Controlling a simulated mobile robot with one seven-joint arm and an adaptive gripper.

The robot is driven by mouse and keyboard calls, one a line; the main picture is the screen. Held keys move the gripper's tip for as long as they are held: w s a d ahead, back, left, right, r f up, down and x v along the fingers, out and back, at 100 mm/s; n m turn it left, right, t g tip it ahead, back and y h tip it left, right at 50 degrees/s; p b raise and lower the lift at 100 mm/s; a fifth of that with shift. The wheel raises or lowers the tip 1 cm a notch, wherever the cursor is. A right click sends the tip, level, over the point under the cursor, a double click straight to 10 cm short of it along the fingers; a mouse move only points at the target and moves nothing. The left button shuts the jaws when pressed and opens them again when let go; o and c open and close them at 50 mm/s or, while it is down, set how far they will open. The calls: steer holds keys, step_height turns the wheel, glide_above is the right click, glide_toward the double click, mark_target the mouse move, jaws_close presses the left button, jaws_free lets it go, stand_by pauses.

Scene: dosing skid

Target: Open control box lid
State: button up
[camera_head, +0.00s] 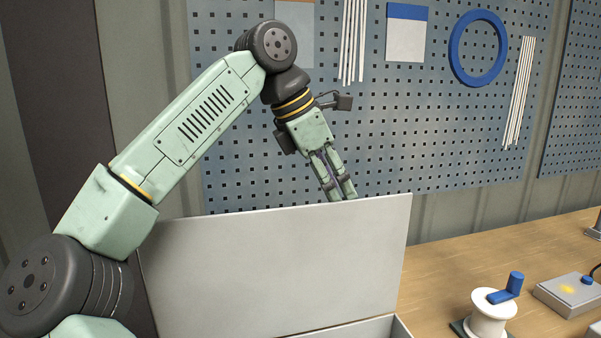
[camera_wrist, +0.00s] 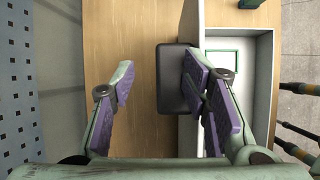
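The control box (camera_head: 400,328) shows at the lower edge of the head view, with its grey lid (camera_head: 280,265) standing upright, so the box is open. In the wrist view the box's inside (camera_wrist: 262,95) shows to the right of the lid, which is seen nearly edge-on (camera_wrist: 190,20). A dark grey block (camera_wrist: 172,80) sits at the lid's left side. My gripper (camera_head: 342,196) is behind the lid's top edge. In the wrist view my gripper (camera_wrist: 160,95) is open, its right finger over the lid and block. Whether it touches them cannot be told.
A wooden bench (camera_head: 455,265) runs to the right. On it are a white spool with a blue crank (camera_head: 492,312) and a grey box with a blue knob (camera_head: 570,293). A pegboard (camera_head: 430,130) with hanging items stands behind.

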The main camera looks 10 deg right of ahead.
steer(key=w+a, duration=0.4)
steer(key=w, duration=0.4)
steer(key=shift+w+a+f, duration=0.25)
steer(key=shift+w+f, duration=0.05)
steer(key=shift+f, duration=0.05)
stand_by(0.5)
steer(key=v, duration=0.7)
steer(key=shift+r, duration=0.3)
